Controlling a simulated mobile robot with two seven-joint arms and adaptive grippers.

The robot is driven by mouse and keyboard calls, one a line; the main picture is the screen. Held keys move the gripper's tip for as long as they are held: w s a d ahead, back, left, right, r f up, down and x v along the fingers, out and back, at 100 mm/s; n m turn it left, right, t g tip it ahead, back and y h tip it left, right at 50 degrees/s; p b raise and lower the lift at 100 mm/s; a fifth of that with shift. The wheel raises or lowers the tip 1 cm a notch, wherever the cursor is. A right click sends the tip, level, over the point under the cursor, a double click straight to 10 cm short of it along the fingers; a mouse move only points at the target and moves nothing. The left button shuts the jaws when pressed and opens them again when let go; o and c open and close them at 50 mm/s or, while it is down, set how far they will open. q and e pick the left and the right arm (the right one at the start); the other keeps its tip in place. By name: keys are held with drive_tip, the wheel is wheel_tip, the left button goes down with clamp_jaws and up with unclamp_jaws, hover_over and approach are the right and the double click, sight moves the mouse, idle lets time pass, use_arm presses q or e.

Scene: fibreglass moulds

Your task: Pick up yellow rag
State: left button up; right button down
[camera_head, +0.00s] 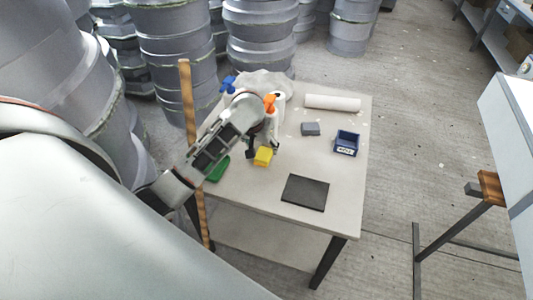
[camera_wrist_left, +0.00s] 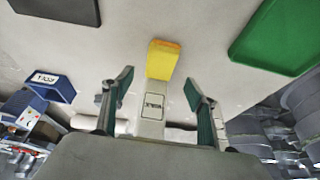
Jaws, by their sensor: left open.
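The yellow rag (camera_head: 263,157) is a small folded block on the table, left of the table's middle in the head view. In the left wrist view the yellow rag (camera_wrist_left: 163,60) lies just beyond the fingertips, roughly centred between them. My left gripper (camera_head: 263,149) is over the table with its fingers pointing down beside the rag. In the left wrist view the left gripper (camera_wrist_left: 160,88) is open with nothing between its pads that I can see held. Whether a finger touches the rag I cannot tell. My right gripper is not in view.
A white labelled container (camera_wrist_left: 153,108) stands close behind the rag. The table (camera_head: 335,215) also bears a dark flat pad (camera_head: 305,192), a green tray (camera_head: 218,170), a blue bin (camera_head: 346,143), a grey block (camera_head: 310,129) and a white roll (camera_head: 332,103). A wooden post (camera_head: 188,110) stands at left.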

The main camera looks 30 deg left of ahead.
sight(264, 152)
use_arm(q)
drive_tip(key=x, duration=0.5)
drive_tip(key=shift+w+a+f, duration=0.1)
drive_tip(key=shift+w+f, duration=0.15)
drive_tip(key=shift+f, duration=0.1)
drive_tip(key=c, duration=1.3)
drive_tip(key=shift+r, duration=0.15)
